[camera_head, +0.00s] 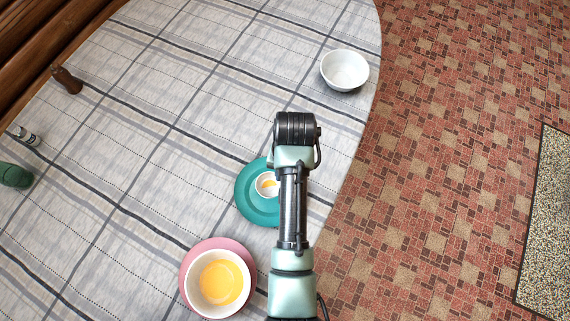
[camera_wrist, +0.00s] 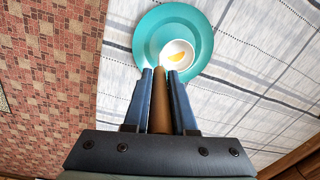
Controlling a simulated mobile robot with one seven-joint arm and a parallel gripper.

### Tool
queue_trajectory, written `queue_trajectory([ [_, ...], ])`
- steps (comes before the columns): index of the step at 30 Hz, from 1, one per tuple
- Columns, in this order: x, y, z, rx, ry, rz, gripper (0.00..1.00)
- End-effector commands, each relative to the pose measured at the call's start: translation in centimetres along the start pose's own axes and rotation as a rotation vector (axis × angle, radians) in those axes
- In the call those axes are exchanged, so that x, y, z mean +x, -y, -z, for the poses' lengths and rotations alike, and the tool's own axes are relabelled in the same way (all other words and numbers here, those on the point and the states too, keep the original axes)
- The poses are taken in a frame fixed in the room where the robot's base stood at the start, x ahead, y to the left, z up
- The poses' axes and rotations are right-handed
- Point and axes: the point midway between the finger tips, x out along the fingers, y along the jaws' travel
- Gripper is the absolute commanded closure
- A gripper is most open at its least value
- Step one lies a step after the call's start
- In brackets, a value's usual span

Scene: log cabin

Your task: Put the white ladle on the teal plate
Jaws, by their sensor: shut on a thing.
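The white ladle (camera_wrist: 178,47) has a white bowl with an orange-yellow patch inside and a brown handle. My gripper (camera_wrist: 160,73) is shut on the brown handle in the wrist view, with a finger on each side. The teal plate (camera_wrist: 203,30) lies behind the ladle bowl, which appears over the plate's inner area. In the head view the ladle bowl (camera_head: 261,181) shows over the teal plate (camera_head: 262,207), and my arm hides the handle, the gripper and the plate's right part. I cannot tell whether the bowl touches the plate.
A white bowl (camera_head: 194,286) with orange-yellow inside stands on a pink plate (camera_head: 193,257) near the front. Another white bowl (camera_head: 345,70) stands at the back right. A brown item (camera_head: 66,80) and a green item (camera_head: 15,175) stand at left.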

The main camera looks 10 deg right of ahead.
Motion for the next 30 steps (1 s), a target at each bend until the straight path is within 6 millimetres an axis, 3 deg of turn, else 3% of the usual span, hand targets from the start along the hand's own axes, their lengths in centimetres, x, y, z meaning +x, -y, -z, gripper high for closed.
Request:
queue_trajectory([
  [10, 4.1, -0.2, 0.0, -0.002, 0.000, 0.001, 1.00],
  [23, 4.9, -0.2, 0.1, -0.002, -0.002, 0.001, 1.00],
  [24, 5.0, -0.2, 0.1, -0.002, -0.002, 0.001, 0.74],
  [29, 4.9, -0.2, 0.1, -0.002, -0.002, 0.001, 0.46],
  [30, 4.9, -0.2, 0.1, -0.002, -0.002, 0.001, 0.46],
])
